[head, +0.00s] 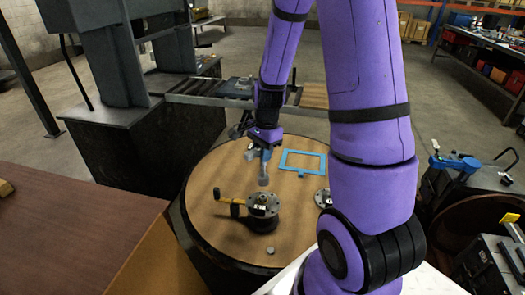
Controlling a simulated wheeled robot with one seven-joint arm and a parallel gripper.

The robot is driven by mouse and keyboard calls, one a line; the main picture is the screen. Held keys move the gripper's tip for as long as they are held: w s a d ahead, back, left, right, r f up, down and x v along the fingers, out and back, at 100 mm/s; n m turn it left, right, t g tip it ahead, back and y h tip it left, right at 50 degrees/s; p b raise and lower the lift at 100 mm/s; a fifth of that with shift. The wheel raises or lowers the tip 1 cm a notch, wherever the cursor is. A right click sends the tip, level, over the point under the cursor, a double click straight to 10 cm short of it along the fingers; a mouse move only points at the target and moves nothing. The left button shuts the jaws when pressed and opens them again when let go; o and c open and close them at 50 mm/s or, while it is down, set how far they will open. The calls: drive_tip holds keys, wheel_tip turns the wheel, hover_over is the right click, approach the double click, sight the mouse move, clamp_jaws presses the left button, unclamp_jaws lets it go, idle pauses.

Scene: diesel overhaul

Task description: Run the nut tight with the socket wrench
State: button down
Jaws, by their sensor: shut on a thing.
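My gripper (264,146) is shut on the socket wrench (263,174), a grey upright tool hanging below the jaws. Its lower end shows just above and behind a round grey flange (263,205) on a dark base, on the round table. I cannot tell whether the wrench touches the flange. A small light piece sits on top of the flange, too small to make out as the nut. A small round grey part (271,250), possibly a nut, lies on the table in front. Details of the fingertips are too small to see.
A blue frame (302,162) lies on the round table (222,172), and another grey disc (323,197) is partly hidden by my arm. A brown bench (75,225) stands at left.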

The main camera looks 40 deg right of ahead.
sight(265, 177)
drive_tip(key=n, duration=0.3)
drive_tip(key=shift+f+n, duration=0.25)
drive_tip(key=shift+n, duration=0.05)
drive_tip(key=n, duration=0.5)
drive_tip(key=shift+f+g, duration=0.35)
drive_tip(key=shift+g, duration=0.05)
drive_tip(key=n, duration=0.3)
drive_tip(key=n+h, duration=0.1)
drive_tip(key=shift+f+n, duration=0.3)
drive_tip(key=shift+n, duration=0.1)
drive_tip(key=n, duration=0.4)
drive_tip(key=shift+s+d+f, duration=0.1)
drive_tip(key=shift+f, duration=0.2)
drive_tip(key=shift+f+n+h, duration=0.25)
drive_tip(key=shift+n+h, duration=0.05)
drive_tip(key=shift+n, duration=0.5)
drive_tip(key=shift+f, duration=1.45)
